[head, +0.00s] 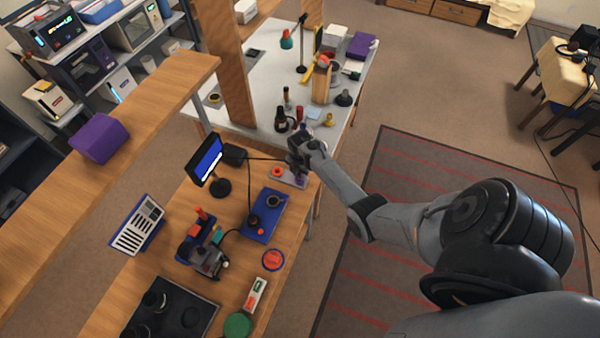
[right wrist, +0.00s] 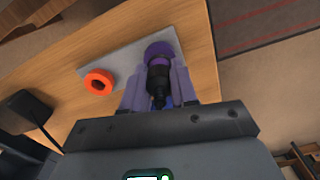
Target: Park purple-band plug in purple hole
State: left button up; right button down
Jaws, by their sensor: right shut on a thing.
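My right gripper (head: 300,158) is over the far right end of the wooden bench. In the right wrist view its fingers (right wrist: 158,88) are shut on a dark plug (right wrist: 158,75) with a purple band. The plug's far end points at a purple ring (right wrist: 161,48) on a flat grey plate (right wrist: 122,70). The plug overlaps the ring in this view, and I cannot tell whether it is in the hole or just above it. An orange ring (right wrist: 98,82) is on the plate beside it; it also shows in the head view (head: 277,171). My left gripper is not in view.
A small monitor (head: 207,160) stands left of the plate. A white table (head: 245,92) with several items stands behind.

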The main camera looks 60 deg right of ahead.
dwell(0.4)
jog(key=shift+f, duration=0.25)
dwell(0.4)
jog(key=shift+f, duration=0.25)
dwell(0.4)
jog(key=c, duration=0.8)
grip_release()
jog(key=shift+r, duration=0.15)
